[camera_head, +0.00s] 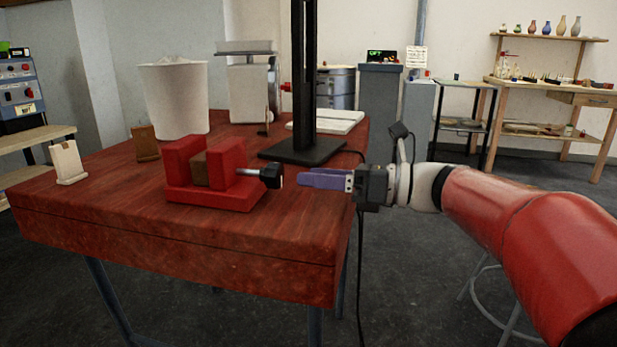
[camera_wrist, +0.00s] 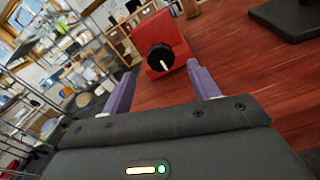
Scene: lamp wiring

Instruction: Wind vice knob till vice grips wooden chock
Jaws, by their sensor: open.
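The red vice (camera_head: 212,197) stands on the reddish wooden table, and it also shows in the wrist view (camera_wrist: 166,32). The brown wooden chock (camera_head: 200,170) sits between its two jaws; I cannot tell if both jaws touch it. The black vice knob (camera_head: 272,176) sticks out to the right on a short screw. In the wrist view the knob (camera_wrist: 160,57) faces me, with a white mark on it. My gripper (camera_head: 302,179) has purple fingers and is right of the knob, a small gap away. In the wrist view the fingers (camera_wrist: 160,85) are apart and empty, with the knob ahead between them.
A black stand (camera_head: 303,150) rises from the table behind the knob. A white bin (camera_head: 175,98), a small brown block (camera_head: 145,143) and a pale wooden piece (camera_head: 67,162) stand at the left. The table's front right (camera_head: 300,225) is clear. A black cable hangs at the right edge.

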